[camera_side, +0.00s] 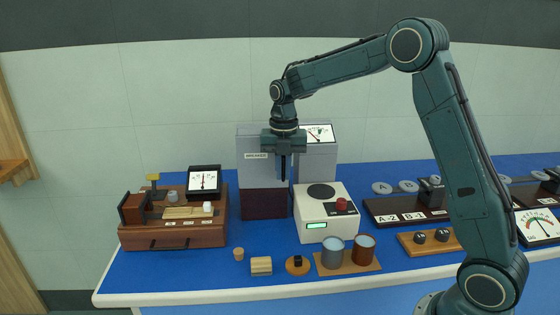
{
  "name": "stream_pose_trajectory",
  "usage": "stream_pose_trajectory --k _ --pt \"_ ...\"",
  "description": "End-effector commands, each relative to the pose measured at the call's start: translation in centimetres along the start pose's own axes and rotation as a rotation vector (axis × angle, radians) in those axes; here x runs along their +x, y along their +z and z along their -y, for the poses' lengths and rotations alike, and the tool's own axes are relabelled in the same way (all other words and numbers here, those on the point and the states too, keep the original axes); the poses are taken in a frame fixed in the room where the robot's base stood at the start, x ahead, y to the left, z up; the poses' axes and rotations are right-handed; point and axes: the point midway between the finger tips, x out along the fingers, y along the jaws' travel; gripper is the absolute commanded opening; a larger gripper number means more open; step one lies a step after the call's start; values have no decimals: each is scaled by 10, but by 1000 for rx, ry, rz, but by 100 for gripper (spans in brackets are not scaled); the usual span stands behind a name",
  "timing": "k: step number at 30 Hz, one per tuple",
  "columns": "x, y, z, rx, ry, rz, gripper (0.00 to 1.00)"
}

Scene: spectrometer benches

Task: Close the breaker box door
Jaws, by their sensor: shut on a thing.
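The breaker box (245,150) is a grey box on a dark base (263,204), standing on the blue bench behind the white instrument. Its front panel, which looks like the door (262,172), carries a small label near the top and faces the camera. From this angle I cannot tell whether a gap is left at its edge. My gripper (284,176) points straight down at the right edge of this panel. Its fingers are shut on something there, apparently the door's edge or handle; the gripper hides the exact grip.
Right behind my gripper stands a grey cabinet (318,165) with a dial. A white instrument (315,208) stands close in front. A wooden apparatus (175,232) is at left, cups (333,252) in front, and dark labelled blocks (405,210) at right. Bare bench shows at front left.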

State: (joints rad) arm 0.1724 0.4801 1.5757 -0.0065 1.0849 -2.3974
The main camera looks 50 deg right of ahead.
Motion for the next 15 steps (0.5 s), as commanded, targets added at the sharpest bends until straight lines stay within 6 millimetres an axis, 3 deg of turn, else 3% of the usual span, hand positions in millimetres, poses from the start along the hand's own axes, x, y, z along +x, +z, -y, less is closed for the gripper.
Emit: stream_pose_trajectory --k 15 --pt "-1 11 2 -59 5 8 0"
